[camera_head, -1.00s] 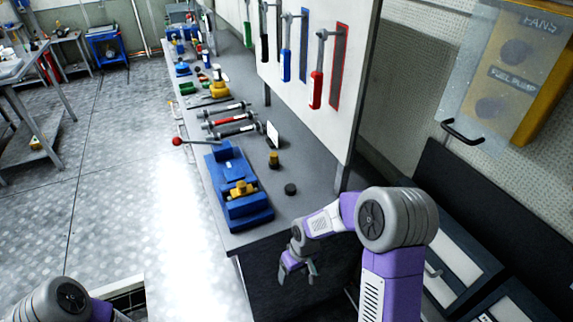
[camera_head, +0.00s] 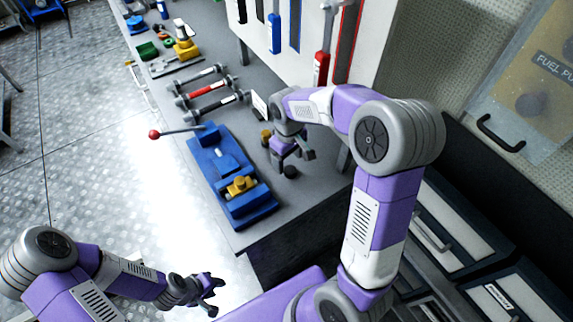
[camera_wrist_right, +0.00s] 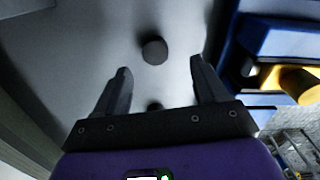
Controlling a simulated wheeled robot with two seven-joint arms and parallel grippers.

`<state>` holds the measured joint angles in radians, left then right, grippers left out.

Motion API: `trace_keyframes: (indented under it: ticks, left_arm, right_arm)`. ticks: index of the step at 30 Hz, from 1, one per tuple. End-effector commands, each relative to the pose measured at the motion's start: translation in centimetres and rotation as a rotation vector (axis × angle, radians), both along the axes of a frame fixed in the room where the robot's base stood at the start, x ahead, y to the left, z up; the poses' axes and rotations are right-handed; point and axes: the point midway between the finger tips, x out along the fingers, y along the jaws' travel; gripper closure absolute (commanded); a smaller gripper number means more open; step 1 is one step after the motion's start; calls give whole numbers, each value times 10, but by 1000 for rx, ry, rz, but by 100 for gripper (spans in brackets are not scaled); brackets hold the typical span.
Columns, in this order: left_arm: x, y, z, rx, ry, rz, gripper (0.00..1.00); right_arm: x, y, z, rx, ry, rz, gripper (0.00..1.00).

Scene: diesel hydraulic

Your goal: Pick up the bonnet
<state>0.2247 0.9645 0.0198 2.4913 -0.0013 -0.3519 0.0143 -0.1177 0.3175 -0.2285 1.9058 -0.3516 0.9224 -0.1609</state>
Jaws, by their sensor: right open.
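No part is labelled as the bonnet; I cannot tell which it is. A small dark round piece (camera_head: 291,172) lies on the grey bench, and shows in the right wrist view (camera_wrist_right: 154,50) just beyond the fingertips and centred between them. A small brass-coloured piece (camera_head: 265,138) stands behind it; a dark shape (camera_wrist_right: 154,106) between the fingers in the wrist view may be this piece. My right gripper (camera_head: 292,158) is open and empty, pointing down above the bench (camera_head: 228,113). My left gripper (camera_head: 212,295) is open and empty, low in front of the bench.
A blue vise (camera_head: 208,150) with a yellow part (camera_head: 240,185) and a red-knobbed lever stands left of the right gripper. Several cylindrical rods (camera_head: 210,95) lie behind it. A tool board (camera_head: 350,60) rises at the right. A small white card (camera_head: 259,105) stands near the right arm.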

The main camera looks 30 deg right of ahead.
Motion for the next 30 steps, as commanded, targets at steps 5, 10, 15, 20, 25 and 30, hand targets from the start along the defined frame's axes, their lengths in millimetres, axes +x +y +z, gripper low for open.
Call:
trace_keyframes:
  ticks: [5, 10, 15, 20, 25, 30]
  left_arm:
    - [0, 0, -7, 0, 0, 0, 62]
    - [0, 0, -13, 0, -1, 0, 62]
    - [0, 0, -14, 0, -1, 0, 62]
    - [0, 0, -13, 0, -1, 0, 62]
    - [0, 0, -13, 0, -1, 0, 62]
    - [0, 0, -13, 0, -1, 0, 62]
  right_arm:
    - [2, -4, -26, -1, 3, -1, 28]
    - [3, -7, -50, -1, 2, -1, 28]
    - [3, -6, -57, 0, 0, -1, 28]
    - [3, -6, -56, -1, -1, -1, 28]
    - [3, -6, -56, -1, -1, -1, 53]
    - [3, -6, -56, -1, -1, -1, 79]
